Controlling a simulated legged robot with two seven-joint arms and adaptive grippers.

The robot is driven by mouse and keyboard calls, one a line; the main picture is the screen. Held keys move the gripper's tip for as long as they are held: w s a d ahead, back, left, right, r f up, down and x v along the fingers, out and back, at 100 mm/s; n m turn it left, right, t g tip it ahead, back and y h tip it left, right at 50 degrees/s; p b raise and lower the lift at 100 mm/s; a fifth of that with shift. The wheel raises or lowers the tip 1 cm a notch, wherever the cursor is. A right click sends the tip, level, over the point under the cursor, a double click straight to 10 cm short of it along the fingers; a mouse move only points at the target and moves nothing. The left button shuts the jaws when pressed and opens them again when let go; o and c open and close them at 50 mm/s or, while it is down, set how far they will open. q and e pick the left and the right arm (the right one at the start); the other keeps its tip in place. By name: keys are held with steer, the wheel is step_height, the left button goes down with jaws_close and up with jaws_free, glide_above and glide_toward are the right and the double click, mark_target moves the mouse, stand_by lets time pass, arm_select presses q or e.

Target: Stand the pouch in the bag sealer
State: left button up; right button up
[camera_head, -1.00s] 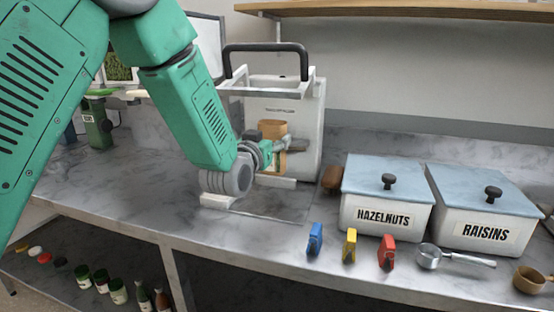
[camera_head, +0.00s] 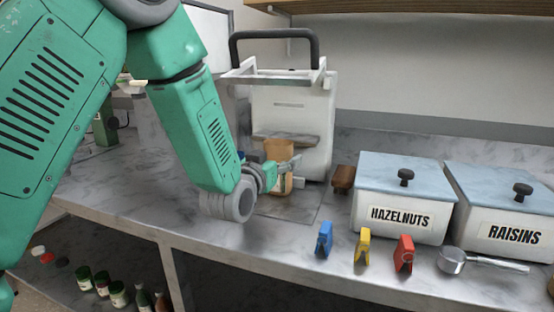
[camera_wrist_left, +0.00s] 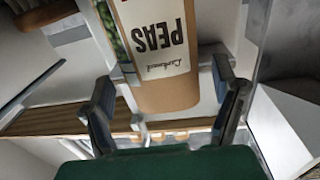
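The pouch (camera_head: 279,152) is brown with a pale front label. It stands roughly upright in front of the white bag sealer (camera_head: 308,110). In the left wrist view the pouch (camera_wrist_left: 160,45) shows upside down, with the word PEAS on its label. My left gripper (camera_head: 284,172) is at the pouch. Whether the pouch's base touches the plate below is hidden. My right gripper is not in view.
White bins of hazelnuts (camera_head: 398,215) and raisins (camera_head: 505,235) stand to the right. Blue (camera_head: 324,239), yellow (camera_head: 362,246) and red (camera_head: 403,254) clips and a metal scoop (camera_head: 455,261) line the counter's front. The counter (camera_head: 125,175) left of my arm is clear.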

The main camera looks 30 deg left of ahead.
arm_select(q)
steer(key=shift+w+f, duration=0.1)
steer(key=shift+w, duration=0.1)
steer(key=s, duration=0.5)
steer(key=s+d, duration=0.1)
steer(key=s, duration=0.2)
steer(key=s+p, duration=0.2)
steer(key=s+d+p, duration=0.1)
steer(key=s+p, duration=0.1)
steer(key=p, duration=0.1)
steer(key=shift+p, duration=0.35)
